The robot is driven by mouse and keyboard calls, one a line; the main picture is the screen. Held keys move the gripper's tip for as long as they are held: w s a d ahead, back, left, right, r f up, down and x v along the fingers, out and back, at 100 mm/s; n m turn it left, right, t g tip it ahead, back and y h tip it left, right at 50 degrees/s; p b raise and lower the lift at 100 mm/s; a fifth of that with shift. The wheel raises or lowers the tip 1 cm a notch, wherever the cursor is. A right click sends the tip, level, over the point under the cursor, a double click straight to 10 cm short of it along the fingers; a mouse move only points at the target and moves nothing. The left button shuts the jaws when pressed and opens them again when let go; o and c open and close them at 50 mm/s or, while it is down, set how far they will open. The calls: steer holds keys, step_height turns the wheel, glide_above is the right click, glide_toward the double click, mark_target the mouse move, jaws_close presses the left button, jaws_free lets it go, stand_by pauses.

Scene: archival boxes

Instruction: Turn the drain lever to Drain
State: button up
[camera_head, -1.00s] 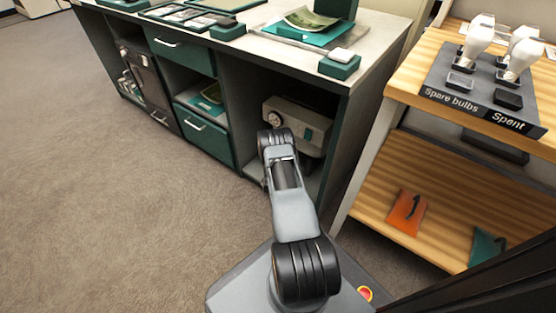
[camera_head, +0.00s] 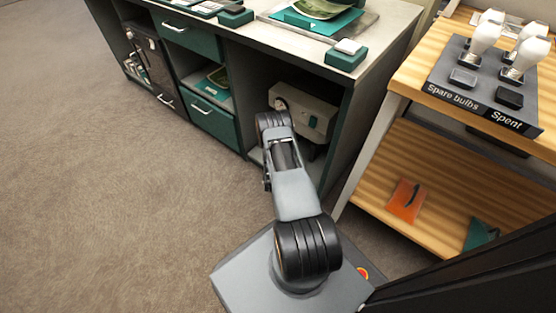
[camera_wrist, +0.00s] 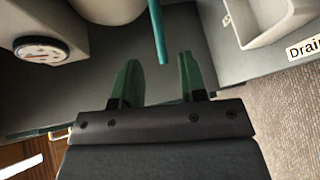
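A thin teal rod (camera_wrist: 158,30), seemingly the drain lever, hangs down from the top of the wrist view. Its lower end shows between the tips of my gripper's two green fingers. My gripper (camera_wrist: 160,68) is open, with a gap on both sides of the rod; I cannot tell how far apart in depth they are. A white label reading "Drai" (camera_wrist: 303,48) is cut off at the right edge. In the head view, the beige machine (camera_head: 318,112) sits in the cabinet's open bay. My arm hides the gripper and lever there.
A round gauge (camera_wrist: 42,51) is left of the fingers, and a pale open tray (camera_wrist: 268,18) is at right. The dark green cabinet (camera_head: 348,125) surrounds the machine. A wooden shelf unit (camera_head: 450,185) stands close at right. Carpet (camera_head: 110,190) at left is clear.

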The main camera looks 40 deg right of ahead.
steer(key=p+v, duration=0.1)
steer(key=v, duration=0.5)
steer(key=shift+p, duration=0.4)
steer(key=shift+s+a+r, duration=0.1)
steer(key=shift+s+a, duration=0.05)
